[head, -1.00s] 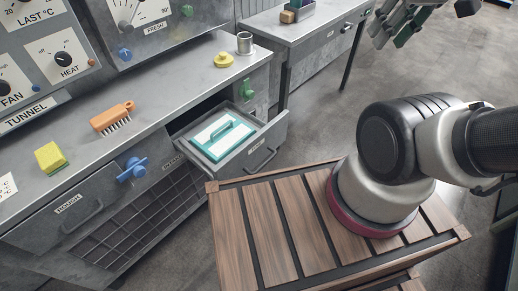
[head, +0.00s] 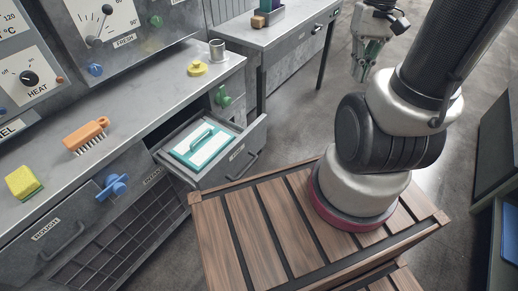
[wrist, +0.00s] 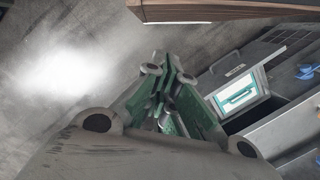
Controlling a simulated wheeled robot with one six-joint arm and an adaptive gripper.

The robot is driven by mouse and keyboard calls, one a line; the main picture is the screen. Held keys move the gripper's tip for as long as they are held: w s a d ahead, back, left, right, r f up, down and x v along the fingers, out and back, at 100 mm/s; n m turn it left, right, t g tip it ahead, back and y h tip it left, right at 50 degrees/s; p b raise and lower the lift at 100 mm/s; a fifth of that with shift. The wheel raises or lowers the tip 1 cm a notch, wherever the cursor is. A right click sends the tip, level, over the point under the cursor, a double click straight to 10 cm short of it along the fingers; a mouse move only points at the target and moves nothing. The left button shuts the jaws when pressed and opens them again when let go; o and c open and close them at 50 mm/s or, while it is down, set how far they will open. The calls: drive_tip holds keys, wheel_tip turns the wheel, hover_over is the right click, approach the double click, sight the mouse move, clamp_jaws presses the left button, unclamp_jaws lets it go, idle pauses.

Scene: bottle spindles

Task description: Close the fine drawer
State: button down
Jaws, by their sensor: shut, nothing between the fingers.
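The fine drawer (head: 243,152) stands pulled out from the grey cabinet at its right end, with a bar handle on its front. A teal and white handled tool (head: 203,147) lies inside it. The open drawer also shows in the wrist view (wrist: 252,103), right of my gripper. My gripper (head: 359,76) is up at the upper right in the head view, beyond the drawer and well apart from it. Its green fingers (wrist: 167,110) are together and empty in the wrist view.
On the cabinet top stand a yellow sponge (head: 23,183), an orange brush (head: 86,136), a yellow knob-like piece (head: 197,68) and a metal cup (head: 217,49). The rough drawer (head: 62,236) is shut. A slatted wooden platform (head: 262,220) lies near the open drawer. Floor behind it is clear.

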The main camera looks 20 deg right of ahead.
wheel_tip(320, 180, down, 14)
drive_tip(key=s+m+g+y, duration=0.2)
drive_tip(key=m+g+y, duration=0.2)
drive_tip(key=m+y, duration=0.25)
drive_tip(key=m+t+y, duration=0.9)
drive_tip(key=m+y, duration=0.1)
drive_tip(key=m, duration=1.8)
approach(244, 151)
drive_tip(key=s+a, duration=0.2)
drive_tip(key=a, duration=0.1)
drive_tip(key=shift+w+a+f, duration=0.1)
drive_tip(key=shift+w+a, duration=0.25)
drive_tip(key=shift+w, duration=0.4)
drive_tip(key=shift+w+a, duration=0.35)
drive_tip(key=shift+w, duration=0.4)
